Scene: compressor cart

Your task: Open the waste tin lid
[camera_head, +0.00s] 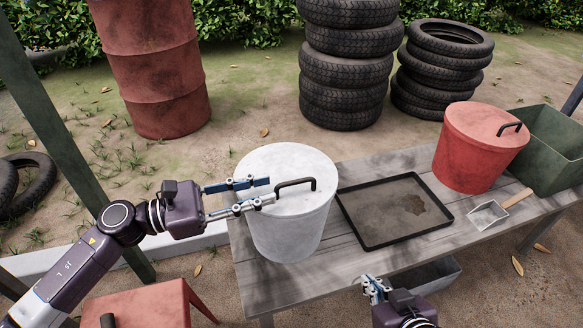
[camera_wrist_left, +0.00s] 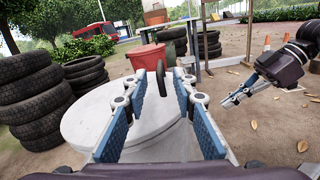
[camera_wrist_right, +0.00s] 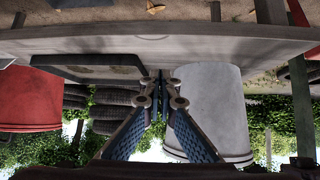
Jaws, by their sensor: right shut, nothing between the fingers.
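A pale grey-white tin (camera_head: 287,225) stands at the left end of the workbench, its round lid (camera_head: 262,163) on, with a black bar handle (camera_head: 296,183) on top. A red lidded tin (camera_head: 465,155) with a similar handle (camera_head: 510,128) stands further right; I cannot tell which is the waste tin. My left gripper (camera_head: 270,190) is open over the white lid, its fingertips close to the handle's near end. In the left wrist view the handle (camera_wrist_left: 162,80) shows between the fingers, not gripped. My right gripper (camera_head: 372,289) is shut and empty in front of the bench.
A shallow black tray (camera_head: 366,239) lies between the tins. Tyre stacks (camera_head: 345,75) and a rusty drum (camera_head: 155,75) stand behind. A red stool (camera_head: 140,308) is at lower left.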

